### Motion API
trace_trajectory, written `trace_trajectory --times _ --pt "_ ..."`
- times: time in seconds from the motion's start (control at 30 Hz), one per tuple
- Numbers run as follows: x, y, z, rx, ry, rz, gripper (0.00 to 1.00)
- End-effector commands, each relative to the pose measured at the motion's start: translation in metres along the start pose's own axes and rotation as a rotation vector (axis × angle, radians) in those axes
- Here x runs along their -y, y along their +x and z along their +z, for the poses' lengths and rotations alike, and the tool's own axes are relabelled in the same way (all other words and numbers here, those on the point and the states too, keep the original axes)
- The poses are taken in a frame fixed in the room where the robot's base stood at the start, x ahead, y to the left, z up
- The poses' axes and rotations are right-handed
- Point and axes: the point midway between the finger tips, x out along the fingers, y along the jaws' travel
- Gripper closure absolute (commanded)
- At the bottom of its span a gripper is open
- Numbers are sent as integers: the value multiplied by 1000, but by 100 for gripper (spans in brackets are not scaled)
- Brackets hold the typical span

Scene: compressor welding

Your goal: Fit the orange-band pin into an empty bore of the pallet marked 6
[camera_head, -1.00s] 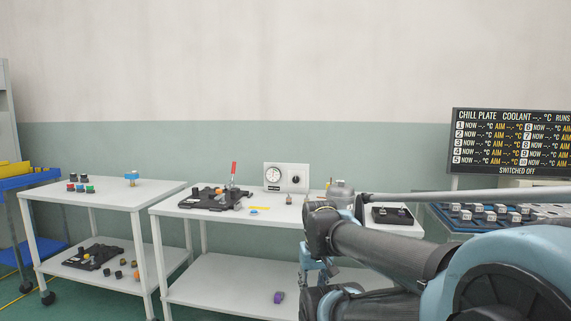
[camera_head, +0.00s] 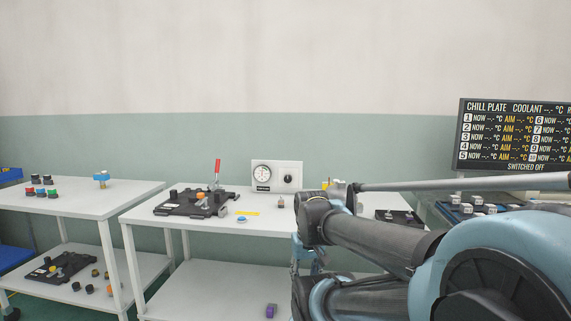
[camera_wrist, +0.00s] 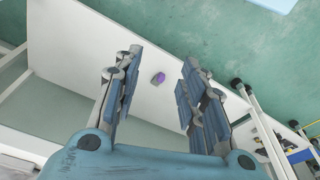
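A black pallet (camera_head: 172,208) with black posts and a red-handled lever lies on the middle table's top. A second black pallet (camera_head: 48,272) lies on the left table's lower shelf, with several small pins (camera_head: 90,289) beside it. One small piece there looks orange (camera_head: 109,290), but I cannot make out a band. No number 6 is readable on either pallet. My gripper (camera_wrist: 157,92) is open and empty in the wrist view. Beyond its fingers, a purple piece (camera_wrist: 158,78) lies on a white shelf; it also shows in the head view (camera_head: 271,311).
The middle table (camera_head: 300,228) also bears a dial box (camera_head: 277,176), a yellow strip and a blue-topped piece (camera_head: 241,219). Coloured caps (camera_head: 41,191) stand on the left table. A dark tray (camera_head: 400,217) and chill plate display (camera_head: 515,136) are right. Most of the middle lower shelf is clear.

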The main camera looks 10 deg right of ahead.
Motion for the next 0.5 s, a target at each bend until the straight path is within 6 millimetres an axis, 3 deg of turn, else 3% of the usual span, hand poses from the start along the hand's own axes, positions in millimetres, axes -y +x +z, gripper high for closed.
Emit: trace_trajectory --times 0.07,0.17,0.27,0.5 --pt "0 -9 5 -11 14 -1 52" --pt "0 -20 -7 -8 74 -4 52" --pt "0 -39 -29 -2 189 -10 52" --pt "0 -93 -102 23 579 -23 52"
